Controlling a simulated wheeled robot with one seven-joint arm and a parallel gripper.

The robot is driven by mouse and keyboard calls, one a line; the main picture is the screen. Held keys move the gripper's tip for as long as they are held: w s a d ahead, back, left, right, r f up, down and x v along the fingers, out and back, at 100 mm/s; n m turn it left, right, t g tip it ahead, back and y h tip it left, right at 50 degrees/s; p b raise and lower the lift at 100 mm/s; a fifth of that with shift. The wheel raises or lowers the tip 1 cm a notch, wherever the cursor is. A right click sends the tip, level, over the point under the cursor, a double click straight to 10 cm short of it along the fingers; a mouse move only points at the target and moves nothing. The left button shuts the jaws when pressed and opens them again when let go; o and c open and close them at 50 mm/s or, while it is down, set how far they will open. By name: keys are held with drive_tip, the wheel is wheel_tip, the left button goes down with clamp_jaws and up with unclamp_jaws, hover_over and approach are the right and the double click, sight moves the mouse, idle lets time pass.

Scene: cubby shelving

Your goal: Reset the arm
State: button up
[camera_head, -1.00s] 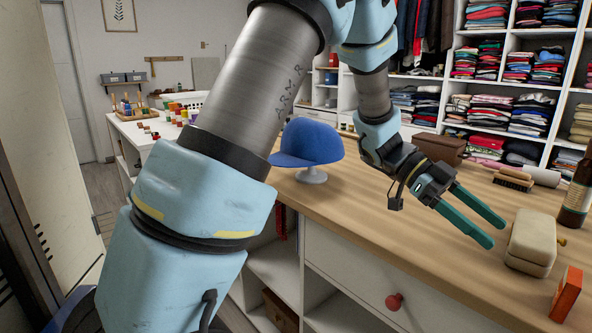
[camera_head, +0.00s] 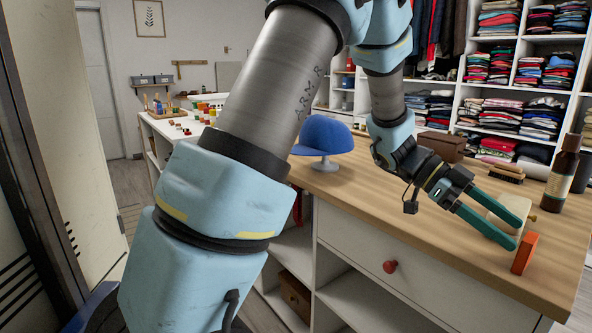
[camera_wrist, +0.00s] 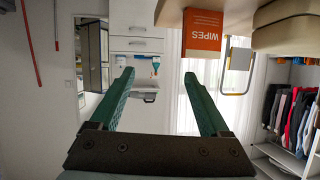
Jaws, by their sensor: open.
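My gripper (camera_head: 521,222) is open and empty, its two green fingers apart, over the right part of the wooden counter in the head view. It also shows in the wrist view (camera_wrist: 158,75), with nothing between the fingers. My arm reaches across the head view and bends down to the counter. An orange wipes box (camera_head: 524,253) stands on the counter close by the fingertips, and it shows in the wrist view (camera_wrist: 203,33) as well. A beige case (camera_head: 497,224) lies on the counter, partly hidden behind the fingers.
A blue cap (camera_head: 325,135) on a stand sits on the wooden counter (camera_head: 400,222) behind my arm. A brown bottle (camera_head: 562,175) and a brush (camera_head: 506,174) stand at the right. A red-knobbed drawer (camera_head: 390,267) is below. Shelves of folded clothes (camera_head: 515,115) fill the back.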

drive_tip(key=w+a+r+n+t+h+p, duration=0.1)
drive_tip(key=w+a+n+t, duration=0.1)
drive_tip(key=w+n+t, duration=0.5)
drive_tip(key=w+a+r+n+t+h+p, duration=0.15)
drive_tip(key=w+t, duration=0.25)
drive_tip(key=w, duration=0.6)
drive_tip(key=w+a+f+n+t+y, duration=0.1)
drive_tip(key=w+a+n+t+y, duration=0.25)
drive_tip(key=a, duration=0.45)
drive_tip(key=w+a+n+t+y, duration=0.25)
drive_tip(key=w+a+n, duration=0.2)
drive_tip(key=a, duration=0.35)
drive_tip(key=s+a+f+n+g+y+p, duration=0.1)
drive_tip(key=s+a+f+n+g+y, duration=0.2)
drive_tip(key=a, duration=0.7)
drive_tip(key=s+a+f+n+y+p, duration=0.1)
drive_tip(key=s+a+f+n+y, duration=0.25)
drive_tip(key=a, duration=0.55)
drive_tip(key=s+a+n+g, duration=0.3)
drive_tip(key=s, duration=0.6)
drive_tip(key=shift+r+h, duration=0.3)
drive_tip(key=shift+r, duration=0.05)
drive_tip(key=shift+s, duration=0.1)
